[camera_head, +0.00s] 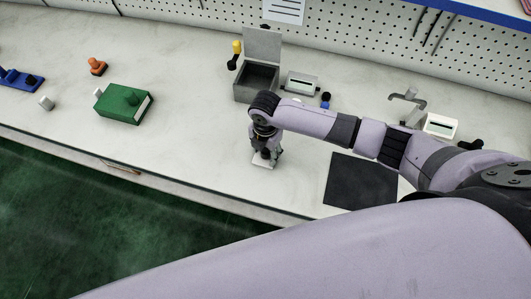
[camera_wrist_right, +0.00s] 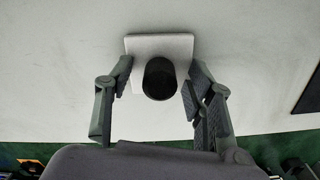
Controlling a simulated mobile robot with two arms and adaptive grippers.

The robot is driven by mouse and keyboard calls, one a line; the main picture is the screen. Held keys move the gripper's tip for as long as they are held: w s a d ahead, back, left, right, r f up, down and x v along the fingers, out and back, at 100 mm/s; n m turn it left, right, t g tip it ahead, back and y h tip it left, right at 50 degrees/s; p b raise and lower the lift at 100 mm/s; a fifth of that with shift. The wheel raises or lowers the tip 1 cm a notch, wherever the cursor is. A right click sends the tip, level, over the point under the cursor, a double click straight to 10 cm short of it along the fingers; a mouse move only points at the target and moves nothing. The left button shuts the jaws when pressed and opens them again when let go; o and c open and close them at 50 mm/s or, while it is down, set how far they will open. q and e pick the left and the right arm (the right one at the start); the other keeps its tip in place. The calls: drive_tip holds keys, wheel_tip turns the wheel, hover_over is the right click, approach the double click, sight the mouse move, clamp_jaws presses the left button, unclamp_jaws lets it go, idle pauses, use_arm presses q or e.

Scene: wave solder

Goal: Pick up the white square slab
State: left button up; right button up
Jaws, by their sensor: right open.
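The white square slab (camera_head: 262,165) lies on the white bench near its front edge, partly hidden under my right gripper (camera_head: 266,153) in the head view. In the right wrist view the slab (camera_wrist_right: 142,46) shows a dark round knob (camera_wrist_right: 160,78) in front of it, which looks like its handle. My right gripper (camera_wrist_right: 161,82) is open and points down, with one finger on each side of the knob. Gaps show between the fingers and the knob. My left gripper is not in view.
A dark mat (camera_head: 358,183) lies right of the slab. Behind stand an open grey box (camera_head: 257,82) and a white device (camera_head: 301,84). A green block (camera_head: 124,104) and an orange-red piece (camera_head: 97,66) stand left. The bench between the green block and my gripper is clear.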

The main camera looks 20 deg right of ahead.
sight(265, 150)
drive_tip(key=shift+c, duration=0.6)
drive_tip(key=c, duration=1)
drive_tip(key=shift+r, duration=0.1)
wheel_tip(265, 150, up, 20)
drive_tip(key=b, duration=0.3)
